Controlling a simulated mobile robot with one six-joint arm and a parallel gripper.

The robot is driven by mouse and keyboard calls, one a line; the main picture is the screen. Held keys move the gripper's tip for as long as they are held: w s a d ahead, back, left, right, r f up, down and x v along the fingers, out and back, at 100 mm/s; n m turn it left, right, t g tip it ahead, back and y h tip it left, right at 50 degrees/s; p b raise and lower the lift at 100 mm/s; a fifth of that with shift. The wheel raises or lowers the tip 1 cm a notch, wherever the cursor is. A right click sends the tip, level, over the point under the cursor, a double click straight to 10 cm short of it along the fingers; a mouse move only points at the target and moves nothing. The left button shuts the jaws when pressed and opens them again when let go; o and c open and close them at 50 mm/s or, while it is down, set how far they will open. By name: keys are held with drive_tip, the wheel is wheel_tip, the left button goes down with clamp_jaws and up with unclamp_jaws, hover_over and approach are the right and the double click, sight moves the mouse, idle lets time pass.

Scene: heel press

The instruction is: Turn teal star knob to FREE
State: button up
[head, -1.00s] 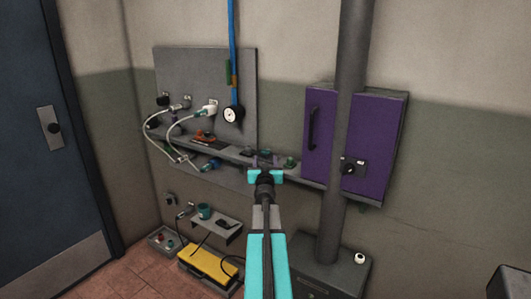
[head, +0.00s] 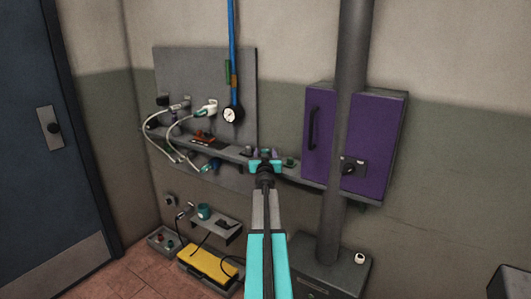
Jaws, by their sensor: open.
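My gripper (head: 265,154) is open at the end of my turquoise arm, in the middle of the head view. It is in front of the narrow wall shelf (head: 225,148). A small green-teal knob-like part (head: 290,162) sits on the shelf just right of the gripper. It is too small to tell whether it is star-shaped, and no FREE mark can be read. My gripper hides the part of the shelf directly behind it. I cannot tell whether the fingers touch anything there.
A purple cabinet (head: 318,135) hangs to the right, with a grey vertical pipe (head: 346,215) in front of it. A grey panel (head: 195,75) with hoses is left, and a gauge (head: 231,115) hangs from a blue hose. A yellow case (head: 207,262) lies low.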

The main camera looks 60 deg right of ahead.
drive_tip(key=shift+x, duration=0.95)
clamp_jaws()
